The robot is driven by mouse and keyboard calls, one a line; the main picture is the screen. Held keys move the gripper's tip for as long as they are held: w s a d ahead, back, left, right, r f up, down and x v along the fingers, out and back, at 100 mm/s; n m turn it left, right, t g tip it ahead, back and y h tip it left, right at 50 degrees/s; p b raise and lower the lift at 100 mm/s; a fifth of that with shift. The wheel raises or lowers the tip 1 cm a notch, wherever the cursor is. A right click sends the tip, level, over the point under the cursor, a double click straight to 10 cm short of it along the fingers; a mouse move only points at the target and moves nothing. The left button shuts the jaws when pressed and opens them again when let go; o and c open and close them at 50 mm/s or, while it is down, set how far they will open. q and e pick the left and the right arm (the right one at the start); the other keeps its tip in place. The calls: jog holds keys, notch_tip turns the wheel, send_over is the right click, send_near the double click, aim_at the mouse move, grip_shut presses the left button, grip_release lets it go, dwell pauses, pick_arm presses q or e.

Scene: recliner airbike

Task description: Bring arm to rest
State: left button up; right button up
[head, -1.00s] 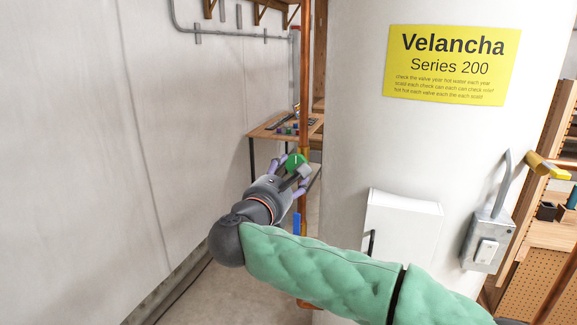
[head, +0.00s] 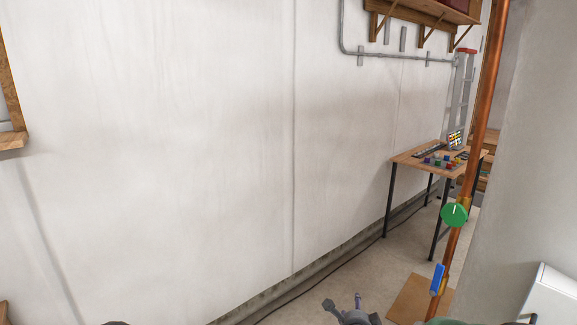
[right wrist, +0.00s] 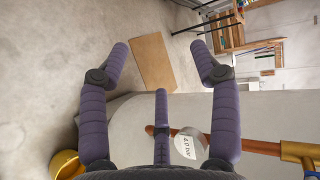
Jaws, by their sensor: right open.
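My right gripper (head: 345,304) shows at the bottom edge of the head view, low and to the left of the copper pipe (head: 472,150). In the right wrist view its purple fingers are spread (right wrist: 160,62) with nothing between them. The green valve knob (head: 454,214) is on the pipe, apart from the gripper. A blue handle (head: 437,279) sits lower on the same pipe. My left gripper is not clearly visible; only a dark shape shows at the bottom left edge of the head view.
A workbench (head: 410,158) with small coloured items stands against the white wall (head: 180,150). A brown board (head: 407,299) lies on the floor. In the right wrist view, a copper pipe (right wrist: 262,147), a round white disc (right wrist: 189,147) and a yellow part (right wrist: 65,164) are close by the fingers.

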jog(key=s+a+f+n+g+y+p, duration=0.1)
jog(key=s+a+f+n+g+y, duration=0.15)
jog(key=s+f+n, duration=0.5)
jog(key=s+a+f+n+g+y+p, duration=0.1)
jog(key=s+a+f+n+g, duration=0.3)
jog(key=f, duration=0.7)
jog(key=s+a+f+n+g+y, duration=0.1)
jog(key=s+f+n+g, duration=0.1)
jog(key=s, duration=0.5)
jog(key=s+a+f+n+g+y+p, duration=0.1)
jog(key=s+f, duration=0.3)
jog(key=s, duration=0.4)
jog(key=s+a+f+n+g+y, duration=0.1)
jog(key=s+f+n+g, duration=0.2)
jog(key=s, duration=0.5)
jog(key=shift+f+n, duration=0.35)
jog(key=shift+f, duration=0.1)
